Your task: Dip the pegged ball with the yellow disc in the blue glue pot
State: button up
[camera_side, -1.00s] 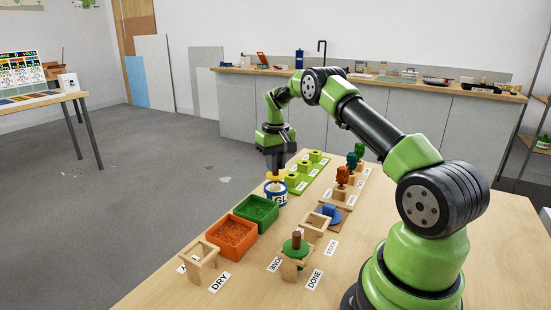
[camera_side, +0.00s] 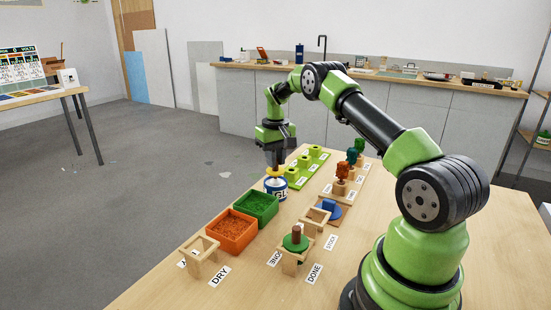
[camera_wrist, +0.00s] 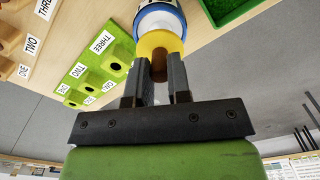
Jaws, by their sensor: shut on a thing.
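My gripper (camera_side: 274,163) is shut on a brown peg (camera_wrist: 159,66) that shows between the fingers in the wrist view. A yellow disc (camera_wrist: 160,42) sits at the far end of the peg, and it also shows in the side view (camera_side: 274,172). The disc is right at the mouth of the blue glue pot (camera_side: 276,188), with the pale inside of the pot (camera_wrist: 160,20) showing past it in the wrist view. The ball is hidden behind the disc. I cannot tell whether it touches the glue.
A green tray (camera_side: 258,207) and an orange tray (camera_side: 232,230) stand in front of the pot. A lime stepped block (camera_side: 306,165) with holes is behind it. Wooden stands (camera_side: 202,248) are nearer the front, and pegged trees (camera_side: 342,175) stand to the right.

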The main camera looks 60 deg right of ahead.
jog(key=shift+r, duration=0.1)
dwell(0.3)
jog(key=shift+r, duration=1.9)
